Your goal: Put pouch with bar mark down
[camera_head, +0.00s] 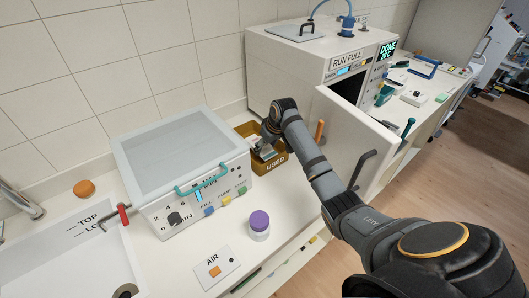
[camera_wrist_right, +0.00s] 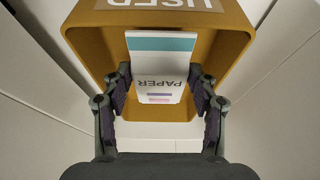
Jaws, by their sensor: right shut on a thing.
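The pouch (camera_wrist_right: 160,60) is white with a teal band, the word PAPER upside down in the right wrist view, and small purple and pink bars near its lower edge. My right gripper (camera_wrist_right: 160,80) is shut on it, with a finger at each side. The pouch is over or inside the amber bin marked USED (camera_wrist_right: 215,110); I cannot tell whether it touches the bottom. In the head view my right gripper (camera_head: 268,138) reaches down into this bin (camera_head: 263,170), and the arm covers part of it. My left gripper is not in view.
A lidded bath with a teal handle (camera_head: 185,150) stands left of the bin. A boxy machine marked RUN FULL (camera_head: 320,65) stands behind, its open door (camera_head: 355,135) close to my right arm. A purple-capped jar (camera_head: 259,225) stands on the front counter.

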